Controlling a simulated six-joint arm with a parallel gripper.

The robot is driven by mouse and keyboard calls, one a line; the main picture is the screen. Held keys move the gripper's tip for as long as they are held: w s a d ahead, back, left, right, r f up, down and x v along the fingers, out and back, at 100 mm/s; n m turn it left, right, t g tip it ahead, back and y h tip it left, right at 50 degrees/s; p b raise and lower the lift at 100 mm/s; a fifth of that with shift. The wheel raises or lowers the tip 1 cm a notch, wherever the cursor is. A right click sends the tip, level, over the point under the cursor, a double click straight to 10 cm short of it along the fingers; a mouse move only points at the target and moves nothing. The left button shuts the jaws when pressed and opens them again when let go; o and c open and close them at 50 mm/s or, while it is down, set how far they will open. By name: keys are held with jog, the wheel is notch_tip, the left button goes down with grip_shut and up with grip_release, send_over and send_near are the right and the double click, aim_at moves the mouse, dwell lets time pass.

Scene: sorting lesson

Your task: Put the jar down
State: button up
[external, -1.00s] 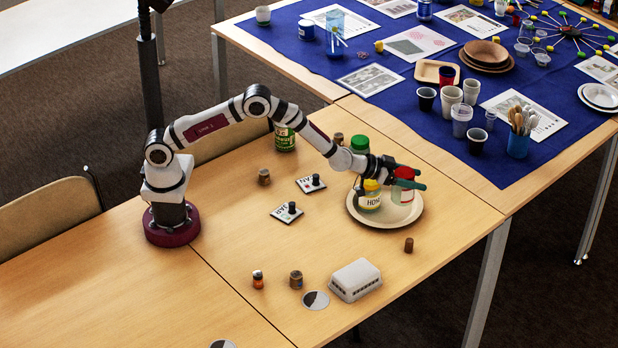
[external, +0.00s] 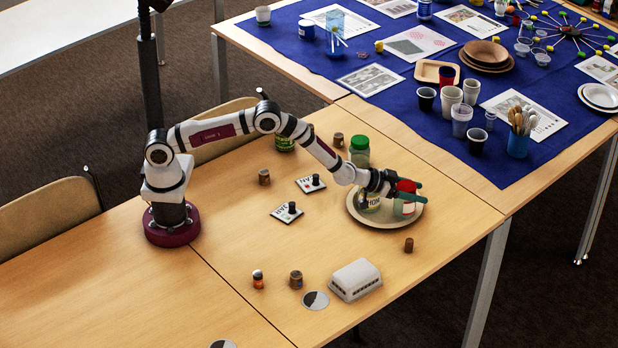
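A clear jar with a red lid (external: 406,185) is upright between the fingers of my gripper (external: 407,192), which is shut on it. The jar is low over the right part of the round beige plate (external: 385,224); its base looks to be at the plate's surface, though touching is hard to confirm. A honey jar (external: 370,203) stands on the same plate just to the left, its top mostly hidden by my gripper and wrist.
A green-lidded jar (external: 359,152) stands just behind the plate. A small brown cylinder (external: 409,244) is in front of it. A grey-white box (external: 355,280) sits nearer the front edge.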

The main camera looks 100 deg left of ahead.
jog(key=o, duration=0.4)
jog(key=shift+o, duration=0.2)
jog(key=shift+r, duration=0.3)
jog(key=s+d+r+m+g+h, duration=0.1)
jog(key=s+d+r+g, duration=0.2)
jog(key=s, duration=0.5)
jog(key=s+d+r+m+h, duration=0.1)
jog(key=s+d+r+m, duration=0.15)
jog(key=s+r, duration=0.45)
jog(key=s+d+r+g, duration=0.2)
jog(key=s+d, duration=0.2)
jog(key=s, duration=0.6)
jog(key=s+r+m+g, duration=0.3)
jog(key=s+g, duration=0.5)
jog(key=s, duration=2.3)
jog(key=shift+s+a+m+y, duration=0.25)
jog(key=shift+m+y, duration=0.15)
jog(key=shift+m, duration=0.45)
